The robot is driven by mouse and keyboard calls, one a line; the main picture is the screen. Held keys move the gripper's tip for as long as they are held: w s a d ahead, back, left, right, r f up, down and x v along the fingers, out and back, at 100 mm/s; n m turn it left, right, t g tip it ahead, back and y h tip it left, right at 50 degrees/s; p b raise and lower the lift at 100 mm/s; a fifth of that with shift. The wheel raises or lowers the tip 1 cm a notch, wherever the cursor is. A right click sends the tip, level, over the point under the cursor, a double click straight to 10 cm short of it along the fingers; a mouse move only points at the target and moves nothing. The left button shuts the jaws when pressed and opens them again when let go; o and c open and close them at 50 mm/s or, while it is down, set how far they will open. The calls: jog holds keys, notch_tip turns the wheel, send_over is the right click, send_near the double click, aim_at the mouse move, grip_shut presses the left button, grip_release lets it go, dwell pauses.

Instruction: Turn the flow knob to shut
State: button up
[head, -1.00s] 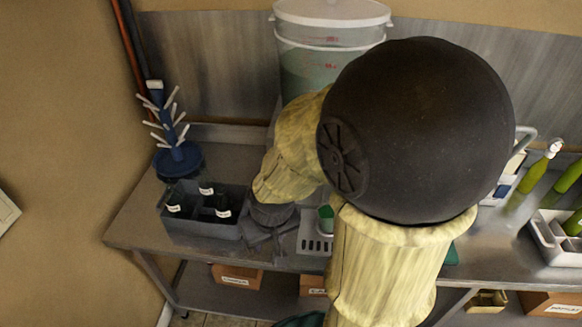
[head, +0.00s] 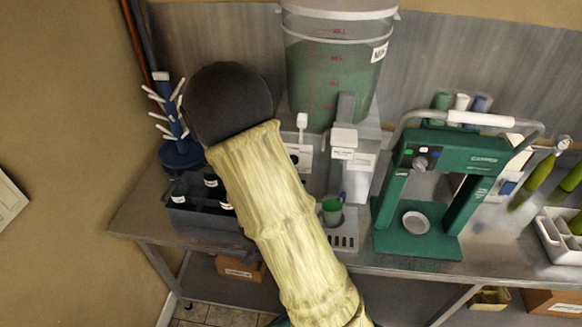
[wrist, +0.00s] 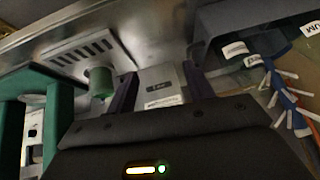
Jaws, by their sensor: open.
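A filling unit (head: 343,145) stands below the large bucket, with a white spout block and a drip grate. Beside it a white panel (head: 298,153) carries a small upright white handle (head: 302,121); I cannot tell for sure that this is the flow knob. A green cup (head: 332,211) stands on the grate; it also shows in the wrist view (wrist: 100,83). My gripper (wrist: 158,70) is open in the wrist view, with a pale labelled panel (wrist: 160,90) seen between its fingers. Nothing is visibly held. In the head view my arm hides the gripper.
A large bucket of green liquid (head: 335,70) stands behind. A green frame with a white handle (head: 418,190) stands right of the filler. A dark crate of bottles (head: 190,215) and a blue bottle tree (head: 180,150) are at left. A white rack (head: 560,250) is at far right.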

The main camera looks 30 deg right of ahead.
jog(key=w+d+r+t+h, duration=0.1)
jog(key=w+d+t+h, duration=0.1)
jog(key=d+t+h, duration=0.3)
jog(key=t+h, duration=0.2)
jog(key=t, duration=0.1)
jog(key=shift+w+d+r+t, duration=0.15)
jog(key=shift+d+r+t, duration=0.15)
jog(key=shift+t, duration=0.1)
jog(key=shift+f+b, duration=0.1)
jog(key=shift+b, duration=0.25)
jog(key=x, duration=1.7)
jog(key=shift+d, duration=0.25)
